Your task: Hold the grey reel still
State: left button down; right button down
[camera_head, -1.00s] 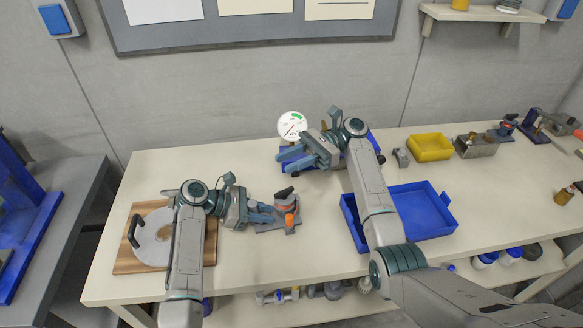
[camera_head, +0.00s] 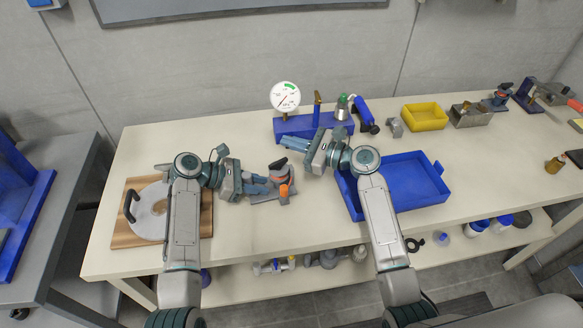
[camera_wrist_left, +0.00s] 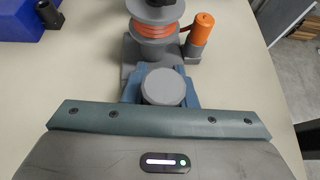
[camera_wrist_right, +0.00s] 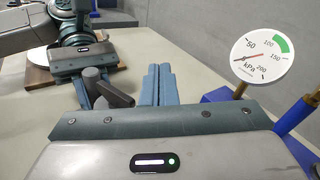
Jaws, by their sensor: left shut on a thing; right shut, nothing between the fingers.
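The grey reel (camera_wrist_left: 153,16) carries orange cord and stands upright on a grey base, with an orange post beside it. In the head view the reel (camera_head: 268,176) has a black handle on top. My left gripper (camera_head: 264,185) is shut on a round grey post (camera_wrist_left: 163,87) at the near end of the reel's base; its fingers (camera_wrist_left: 160,90) flank the post, apart from the spool. My right gripper (camera_head: 290,150) is shut and empty, above and to the right of the reel. In the right wrist view its fingers (camera_wrist_right: 158,84) are together, with the dark handle (camera_wrist_right: 114,94) to their left.
A pressure gauge (camera_head: 285,96) rises from a blue block (camera_head: 298,126) behind the grippers. A blue tray (camera_head: 436,192) lies to the right, with a yellow bin (camera_head: 425,116) behind it. A wooden board (camera_head: 126,234) with a grey disc is at the left. The front middle bench is clear.

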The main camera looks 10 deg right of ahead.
aim_at(287, 160)
jog(key=s+d+f+m+t+h, duration=0.25)
jog(key=s+m, duration=0.25)
jog(key=s, duration=0.4)
jog(key=s+d+f+m+t+h, duration=0.15)
jog(key=s+m+t+h, duration=0.25)
jog(key=s, duration=0.5)
jog(key=x, duration=1.3)
jog(key=shift+w+d+r, duration=0.1)
jog(key=shift+w+d, duration=0.1)
jog(key=shift+w, duration=0.05)
jog(key=shift+w+d+n+g+y, duration=0.1)
jog(key=shift+w+n+g+y, duration=0.05)
jog(key=shift+n+g+y, duration=0.35)
jog(key=shift+w+d+n+g+y, duration=0.1)
jog(key=shift+n+g+y, duration=0.2)
jog(key=shift+y, duration=0.25)
jog(key=shift+w+d+n+g+y, duration=0.15)
jog(key=shift+w+n+g+y, duration=0.15)
jog(key=shift+n+g+y, duration=0.5)
jog(key=shift+w+d+n+g+y, duration=0.15)
jog(key=shift+w+n+g+y, duration=0.1)
jog(key=shift+n+g+y, duration=0.5)
jog(key=shift+w, duration=0.65)
